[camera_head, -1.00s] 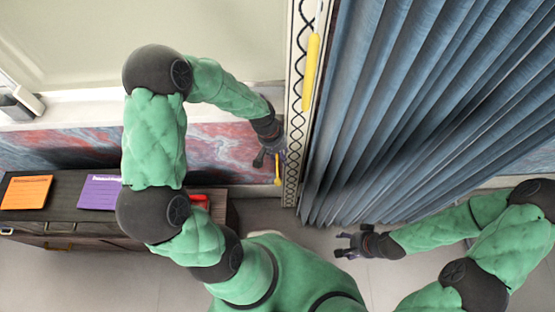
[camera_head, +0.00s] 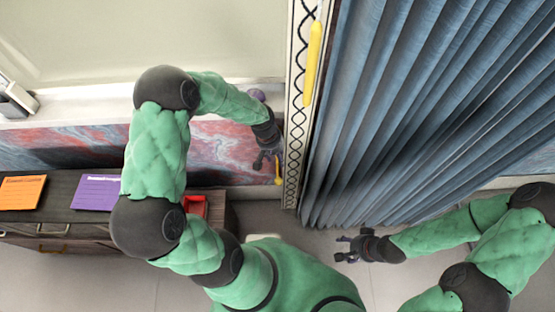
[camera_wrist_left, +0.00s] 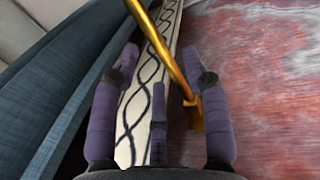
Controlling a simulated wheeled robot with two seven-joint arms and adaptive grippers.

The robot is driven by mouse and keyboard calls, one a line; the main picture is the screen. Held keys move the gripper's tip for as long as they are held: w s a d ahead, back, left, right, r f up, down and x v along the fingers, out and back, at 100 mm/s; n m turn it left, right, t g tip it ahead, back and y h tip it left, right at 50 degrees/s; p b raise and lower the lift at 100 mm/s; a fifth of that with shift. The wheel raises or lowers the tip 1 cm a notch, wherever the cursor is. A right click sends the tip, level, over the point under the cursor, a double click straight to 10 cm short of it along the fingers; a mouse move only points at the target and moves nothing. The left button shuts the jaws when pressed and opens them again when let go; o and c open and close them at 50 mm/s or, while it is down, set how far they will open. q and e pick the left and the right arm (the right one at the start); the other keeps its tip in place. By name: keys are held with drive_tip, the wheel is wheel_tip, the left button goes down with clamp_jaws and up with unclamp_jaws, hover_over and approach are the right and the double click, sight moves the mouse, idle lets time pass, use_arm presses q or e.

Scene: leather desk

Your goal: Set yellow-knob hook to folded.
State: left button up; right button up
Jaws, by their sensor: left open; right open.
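A yellow bar (camera_head: 278,168) shows low on the wall beside the patterned border in the head view. In the left wrist view it looks like a slanted golden rod (camera_wrist_left: 163,45) with a small bracket (camera_wrist_left: 193,113) at its lower end. I cannot tell if this is the yellow-knob hook; no yellow knob is clear. My left gripper (camera_head: 264,160) is open beside it. In the wrist view the rod crosses between the open fingers (camera_wrist_left: 160,62), with no clear contact. My right gripper (camera_head: 346,248) is open and empty over the floor, below the curtain.
A blue pleated curtain (camera_head: 420,110) fills the right. A longer yellow bar (camera_head: 313,63) is higher on the patterned border (camera_head: 293,130). A dark cabinet (camera_head: 60,215) with orange and purple cards stands left.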

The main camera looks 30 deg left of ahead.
use_arm(q)
drive_tip(key=shift+w+d+f, duration=0.15)
drive_tip(key=shift+f, duration=0.75)
clamp_jaws()
